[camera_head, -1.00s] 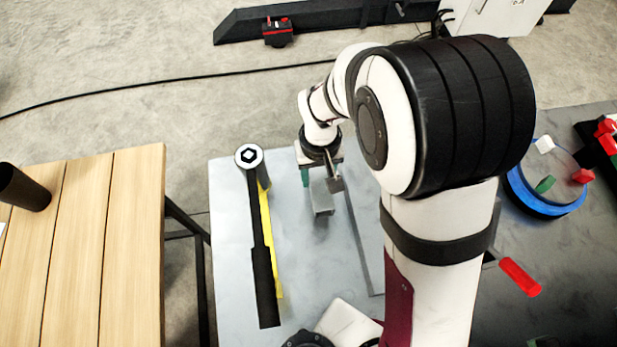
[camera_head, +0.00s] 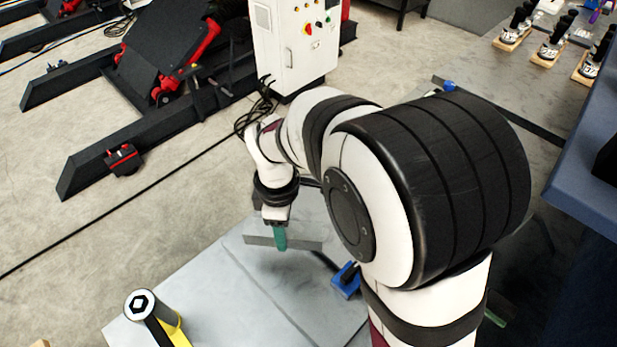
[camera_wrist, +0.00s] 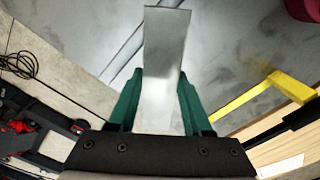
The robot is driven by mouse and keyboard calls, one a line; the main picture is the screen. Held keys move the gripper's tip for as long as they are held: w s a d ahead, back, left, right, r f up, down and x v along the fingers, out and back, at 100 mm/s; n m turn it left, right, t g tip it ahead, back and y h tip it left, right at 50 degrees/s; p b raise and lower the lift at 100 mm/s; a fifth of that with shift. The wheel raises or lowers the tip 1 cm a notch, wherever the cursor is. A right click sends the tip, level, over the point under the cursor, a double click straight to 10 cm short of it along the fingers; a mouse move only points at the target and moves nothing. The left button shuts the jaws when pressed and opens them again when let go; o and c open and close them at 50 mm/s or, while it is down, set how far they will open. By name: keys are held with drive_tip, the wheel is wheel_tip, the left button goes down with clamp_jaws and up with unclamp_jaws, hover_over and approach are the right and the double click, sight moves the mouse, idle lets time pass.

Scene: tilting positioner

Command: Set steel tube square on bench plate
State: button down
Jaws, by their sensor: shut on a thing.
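My gripper (camera_head: 281,245) is at the far part of the grey bench plate (camera_head: 215,285) in the head view, with one teal finger showing. It is shut on the steel tube (camera_head: 303,244), a grey bar that runs crosswise left to right in that view. In the wrist view the tube (camera_wrist: 165,45) lies between the two teal fingers of my gripper (camera_wrist: 160,85) and sticks out past their tips over the grey surface. I cannot tell whether the tube touches the plate. Part of the plate is hidden behind my arm.
A black tool with a round, hex-holed head (camera_head: 140,303) and a yellow bar (camera_head: 178,328) lie at the plate's near left. A blue block (camera_head: 346,280) stands right of my gripper. A white control cabinet (camera_head: 293,45) stands behind. The plate's left middle is clear.

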drive_tip(key=w+d+r+n, duration=0.2)
drive_tip(key=w+d+n, duration=0.35)
drive_tip(key=n, duration=0.45)
drive_tip(key=f, duration=0.9)
drive_tip(key=shift+s+d+f, duration=0.25)
drive_tip(key=shift+s, duration=0.05)
drive_tip(key=shift+f, duration=0.15)
drive_tip(key=shift+c, duration=1.6)
unclamp_jaws()
